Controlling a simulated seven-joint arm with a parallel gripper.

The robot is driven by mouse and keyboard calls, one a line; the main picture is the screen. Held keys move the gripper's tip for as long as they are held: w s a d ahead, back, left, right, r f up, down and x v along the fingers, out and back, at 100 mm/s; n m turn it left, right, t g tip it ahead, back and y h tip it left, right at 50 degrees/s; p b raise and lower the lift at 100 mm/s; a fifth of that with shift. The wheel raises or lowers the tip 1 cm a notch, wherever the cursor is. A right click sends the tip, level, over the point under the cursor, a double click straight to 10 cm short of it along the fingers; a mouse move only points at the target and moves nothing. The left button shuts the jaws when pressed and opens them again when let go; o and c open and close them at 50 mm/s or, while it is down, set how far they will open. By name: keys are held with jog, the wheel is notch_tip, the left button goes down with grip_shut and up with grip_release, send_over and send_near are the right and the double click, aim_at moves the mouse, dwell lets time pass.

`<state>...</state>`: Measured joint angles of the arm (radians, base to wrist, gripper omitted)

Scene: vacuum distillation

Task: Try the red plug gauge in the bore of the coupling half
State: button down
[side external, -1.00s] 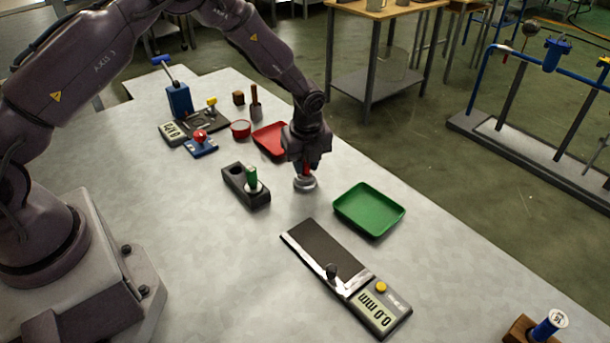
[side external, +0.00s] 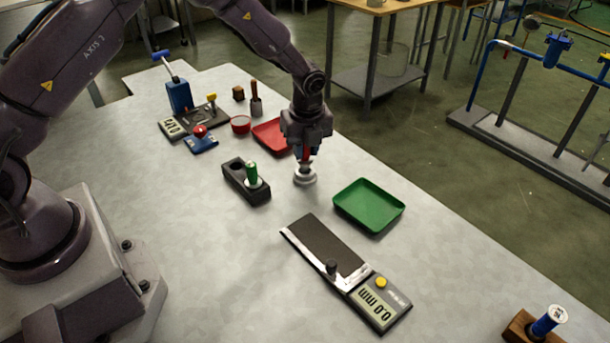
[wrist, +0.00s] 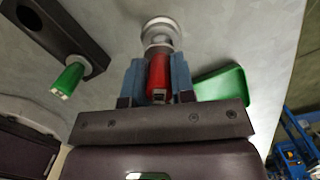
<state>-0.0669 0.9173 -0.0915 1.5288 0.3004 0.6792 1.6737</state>
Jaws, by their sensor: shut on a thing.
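The red plug gauge (wrist: 159,72) is upright between the blue fingers of my gripper (wrist: 158,82), which is shut on its red handle. The red also shows below my gripper (side external: 305,150) in the side view. The coupling half (side external: 305,178) is a small round silver piece standing on the table directly under the gauge. In the wrist view the coupling half (wrist: 158,27) lies just beyond the gauge's silver end. I cannot tell whether that end is above the bore or partly in it; the bore is hidden.
A black two-hole stand (side external: 240,182) with a green plug gauge (side external: 252,172) is at left. A green tray (side external: 382,222) lies at right, a red tray (side external: 268,132) behind. A digital gauge (side external: 322,243) lies in front. Bare table separates them.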

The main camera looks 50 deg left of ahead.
jog(key=shift+r, duration=1)
jog(key=shift+r, duration=0.1)
